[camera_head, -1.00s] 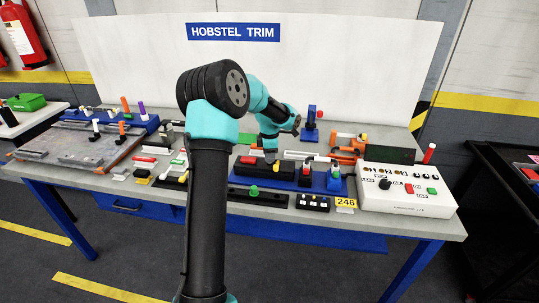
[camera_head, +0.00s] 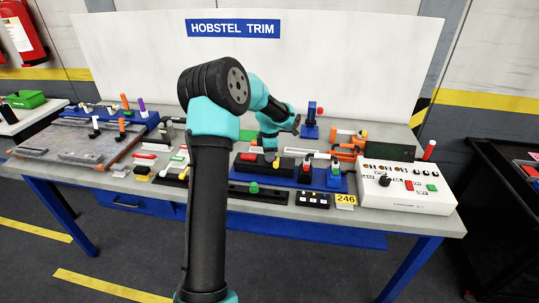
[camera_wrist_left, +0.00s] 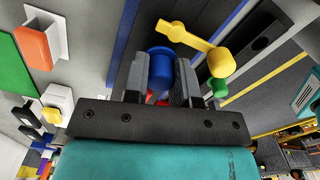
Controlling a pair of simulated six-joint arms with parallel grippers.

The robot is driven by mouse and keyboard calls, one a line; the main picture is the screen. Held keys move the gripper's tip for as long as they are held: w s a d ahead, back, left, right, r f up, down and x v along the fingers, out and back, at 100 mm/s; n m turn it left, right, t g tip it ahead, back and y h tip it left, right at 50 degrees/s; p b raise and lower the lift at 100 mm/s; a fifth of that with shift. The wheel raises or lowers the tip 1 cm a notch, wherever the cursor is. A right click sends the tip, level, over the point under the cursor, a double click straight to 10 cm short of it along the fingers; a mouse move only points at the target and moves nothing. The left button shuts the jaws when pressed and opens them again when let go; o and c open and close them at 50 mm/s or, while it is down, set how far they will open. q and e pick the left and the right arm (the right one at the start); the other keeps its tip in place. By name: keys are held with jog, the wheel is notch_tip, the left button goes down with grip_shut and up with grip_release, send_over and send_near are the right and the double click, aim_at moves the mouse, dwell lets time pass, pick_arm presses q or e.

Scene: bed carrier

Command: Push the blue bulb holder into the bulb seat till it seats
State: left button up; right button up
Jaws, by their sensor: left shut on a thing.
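The blue bulb holder (camera_wrist_left: 160,68) is a round blue piece between the fingers of my left gripper (camera_wrist_left: 163,84) in the left wrist view. The gripper is shut on it. In the head view the left gripper (camera_head: 270,153) points down over a long black block with a red part (camera_head: 249,157) at its left end. The holder is hidden there behind the gripper or too small to make out. I cannot make out the bulb seat or whether the holder touches it. A bit of red shows between the fingers below the holder. My right gripper is out of view.
A yellow lever (camera_wrist_left: 196,38) stands close to the right finger, with a green knob (camera_wrist_left: 218,87) beyond it. A white control box (camera_head: 408,188) stands to the right on the bench. Small fixtures crowd around the gripper. A black bar with a green knob (camera_head: 254,188) lies in front.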

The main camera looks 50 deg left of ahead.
pick_arm(q)
jog(key=shift+r, duration=0.4)
jog(key=shift+f, duration=0.6)
dwell(1.4)
jog(key=o, duration=1)
notch_tip(320, 180, up, 17)
jog(key=shift+r, duration=0.2)
dwell(0.6)
